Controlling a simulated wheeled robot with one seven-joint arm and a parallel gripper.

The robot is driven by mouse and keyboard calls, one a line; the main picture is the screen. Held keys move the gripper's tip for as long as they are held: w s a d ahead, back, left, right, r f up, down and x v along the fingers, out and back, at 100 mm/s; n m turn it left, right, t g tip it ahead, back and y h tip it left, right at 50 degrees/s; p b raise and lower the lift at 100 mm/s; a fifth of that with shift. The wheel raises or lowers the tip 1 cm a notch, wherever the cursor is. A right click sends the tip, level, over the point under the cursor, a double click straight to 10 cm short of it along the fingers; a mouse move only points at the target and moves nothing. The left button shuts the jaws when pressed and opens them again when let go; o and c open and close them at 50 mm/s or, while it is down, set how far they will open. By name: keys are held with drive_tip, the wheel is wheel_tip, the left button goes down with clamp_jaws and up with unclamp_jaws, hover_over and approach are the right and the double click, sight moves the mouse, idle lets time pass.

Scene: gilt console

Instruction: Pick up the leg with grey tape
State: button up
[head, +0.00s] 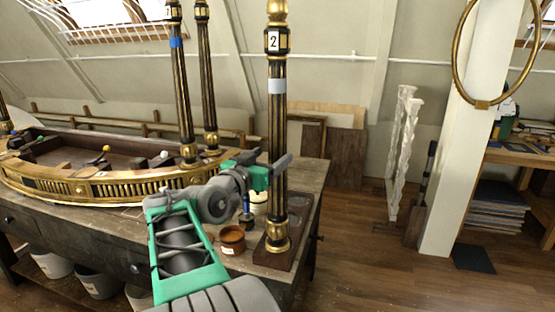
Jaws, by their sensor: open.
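The leg with grey tape (277,120) stands upright in the head view, black and gilt, with a label "2" above the tape band. Its foot rests at a dark wooden stand (301,228) on the bench corner. My gripper (273,162) is open at the leg's mid-height, below the tape. One finger shows across or beside the shaft on the right, the other on the left; I cannot tell whether they touch it. My wrist hides part of the bench behind.
Two similar legs rise from the gilt console frame (75,187), one with blue tape (177,43). A brown pot (232,240) stands on the workbench (130,222) left of the leg's foot. Wooden panels (346,157) lean behind; floor to the right is partly clear.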

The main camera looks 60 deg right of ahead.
drive_tip(key=d, duration=0.1)
drive_tip(key=d+p, duration=0.1)
drive_tip(key=d, duration=0.3)
drive_tip(key=shift+d+f+p, duration=0.15)
drive_tip(key=shift+f+p, duration=0.15)
drive_tip(key=shift+p, duration=0.1)
drive_tip(key=shift+w, duration=0.1)
drive_tip(key=shift+c, duration=0.4)
drive_tip(key=c, duration=1.5)
drive_tip(key=shift+r, duration=0.2)
clamp_jaws()
